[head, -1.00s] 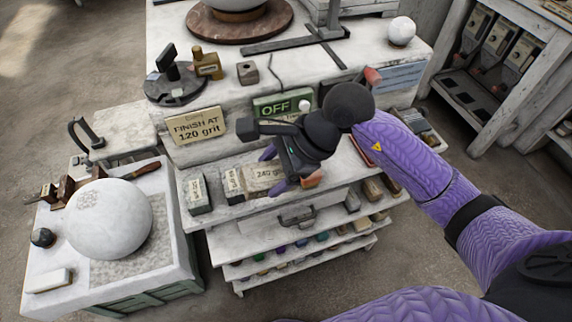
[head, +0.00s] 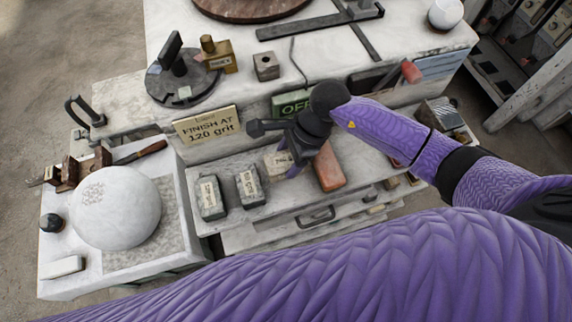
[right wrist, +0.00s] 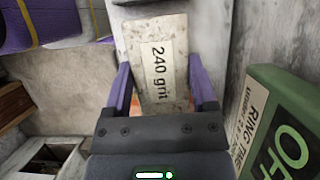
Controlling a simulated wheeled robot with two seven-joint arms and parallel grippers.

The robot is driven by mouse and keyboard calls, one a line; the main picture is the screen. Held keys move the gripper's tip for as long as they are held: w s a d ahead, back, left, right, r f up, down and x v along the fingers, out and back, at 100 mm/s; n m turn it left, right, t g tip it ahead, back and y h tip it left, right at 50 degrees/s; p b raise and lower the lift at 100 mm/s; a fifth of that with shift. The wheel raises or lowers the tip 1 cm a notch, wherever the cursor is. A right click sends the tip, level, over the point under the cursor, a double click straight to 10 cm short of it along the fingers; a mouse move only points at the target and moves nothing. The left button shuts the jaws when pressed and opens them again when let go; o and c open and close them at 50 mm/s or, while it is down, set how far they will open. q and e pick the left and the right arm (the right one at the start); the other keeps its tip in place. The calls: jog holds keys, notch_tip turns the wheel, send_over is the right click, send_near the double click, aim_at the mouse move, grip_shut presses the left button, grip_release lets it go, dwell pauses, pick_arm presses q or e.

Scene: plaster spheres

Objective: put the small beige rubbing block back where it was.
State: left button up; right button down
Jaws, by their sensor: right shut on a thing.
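The small beige rubbing block (right wrist: 158,35), labelled "240 grit", sits between the two purple fingers of my right gripper (right wrist: 161,90) in the right wrist view. In the head view my right gripper (head: 291,168) is shut on this block (head: 276,161), which shows only partly behind the fingers, over the shelf under the bench top. Whether the block touches the shelf I cannot tell. My left gripper is out of view.
Two grey labelled blocks (head: 210,198) (head: 250,187) stand on the shelf (head: 285,204) left of the gripper. A reddish-orange block (head: 328,168) lies right beside it. The "FINISH AT 120 grit" sign (head: 207,126) and green sign (head: 290,103) are behind. A plaster sphere (head: 116,208) rests at left.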

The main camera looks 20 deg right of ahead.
notch_tip(320, 180, down, 5)
jog(key=shift+s+f+b, duration=0.1)
jog(key=shift+b, duration=0.3)
grip_release()
jog(key=shift+f, duration=0.1)
jog(key=shift+d+r, duration=0.15)
jog(key=shift+r, duration=0.3)
jog(key=p+v, duration=0.1)
jog(key=v, duration=1)
jog(key=shift+d+r, duration=0.1)
jog(key=shift+r, duration=0.1)
